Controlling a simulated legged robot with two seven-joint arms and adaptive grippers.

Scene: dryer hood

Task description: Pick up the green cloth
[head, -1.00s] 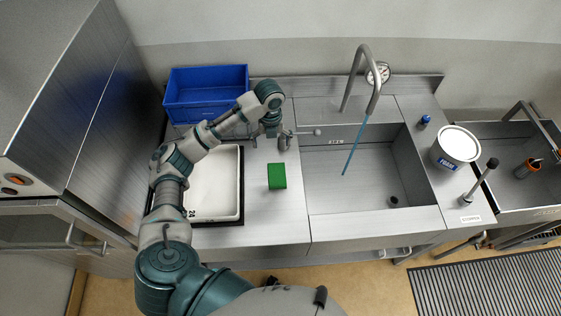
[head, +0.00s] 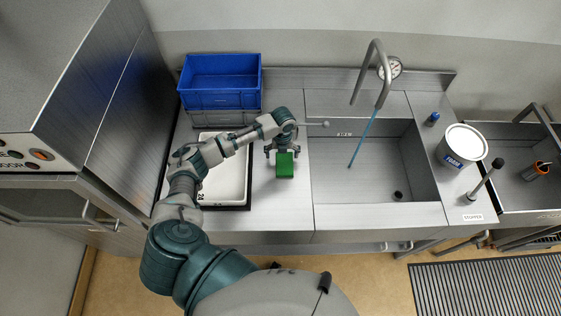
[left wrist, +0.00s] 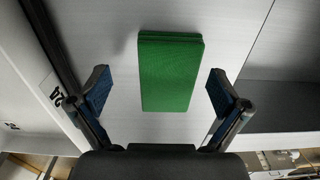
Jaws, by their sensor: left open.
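The green cloth (head: 285,166) is a folded rectangular block lying on the steel counter between the white tray and the sink. In the left wrist view the green cloth (left wrist: 171,72) lies ahead of the fingers, centred between them. My left gripper (head: 283,150) is above the far end of the cloth in the head view and hides part of it. In the left wrist view my left gripper (left wrist: 157,90) is open, with one blue-padded finger on each side and nothing between the pads. My right gripper is not in view.
A white tray (head: 243,196) is left of the cloth, with a blue crate (head: 222,98) behind. The steel sink (head: 375,190) is to the right, with a faucet (head: 382,75) and blue water stream. A white tub (head: 463,146) stands farther right. Bare counter (head: 283,213) lies before the cloth.

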